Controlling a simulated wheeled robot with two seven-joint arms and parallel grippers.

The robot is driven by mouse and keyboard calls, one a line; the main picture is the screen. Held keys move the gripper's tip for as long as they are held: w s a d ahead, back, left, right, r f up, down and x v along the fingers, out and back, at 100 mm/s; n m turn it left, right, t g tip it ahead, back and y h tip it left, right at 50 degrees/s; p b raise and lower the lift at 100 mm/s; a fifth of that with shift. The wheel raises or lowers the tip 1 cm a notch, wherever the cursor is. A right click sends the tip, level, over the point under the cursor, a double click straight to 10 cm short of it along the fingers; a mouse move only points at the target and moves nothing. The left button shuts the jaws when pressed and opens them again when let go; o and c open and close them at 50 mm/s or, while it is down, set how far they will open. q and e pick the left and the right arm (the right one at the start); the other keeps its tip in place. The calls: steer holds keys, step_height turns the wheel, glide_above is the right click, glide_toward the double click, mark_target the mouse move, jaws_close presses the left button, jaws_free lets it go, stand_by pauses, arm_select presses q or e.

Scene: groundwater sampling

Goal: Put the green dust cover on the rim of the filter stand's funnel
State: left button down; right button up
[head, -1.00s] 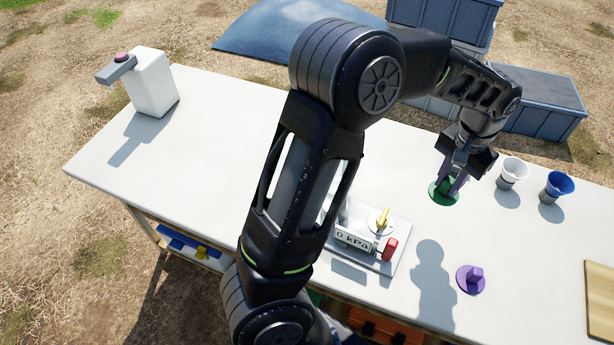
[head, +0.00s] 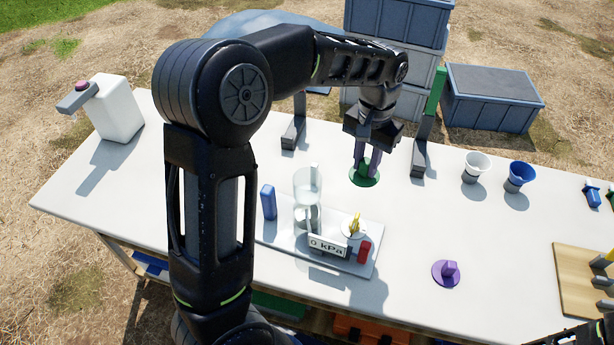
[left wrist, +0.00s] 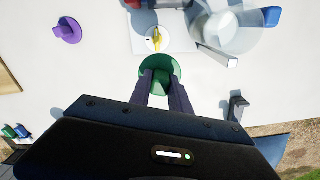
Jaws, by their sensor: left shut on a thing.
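The green dust cover (head: 364,179) is a round disc, held flat and level as far as I can tell. My left gripper (head: 366,161) points down and is shut on its middle. In the left wrist view the cover (left wrist: 158,66) shows between the fingers. The filter stand's clear funnel (head: 307,182) stands upright to the left of the cover in the head view. It shows at the upper right in the left wrist view (left wrist: 238,30). The cover is apart from the funnel; its height above the table is hard to judge. My right gripper does not show.
A base plate carries a "0 kPa" display (head: 327,246), a yellow handle (head: 354,223) and a red block (head: 364,252). A purple knobbed disc (head: 446,272), white cup (head: 477,167) and blue cup (head: 519,175) stand right. Dark brackets (head: 419,160) stand behind. The left tabletop is clear.

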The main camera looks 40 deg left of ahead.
arm_select(q)
step_height(320, 180, up, 12)
steer(key=f+m, duration=0.1)
glide_above(307, 179)
steer(key=shift+r+p, duration=0.2)
steer(key=shift+p, duration=0.2)
steer(key=shift+f, duration=3.1)
steer(key=shift+f+p, duration=0.45)
steer(key=shift+f, duration=1.45)
steer(key=shift+f, duration=0.2)
steer(key=c, duration=1.2)
jaws_free()
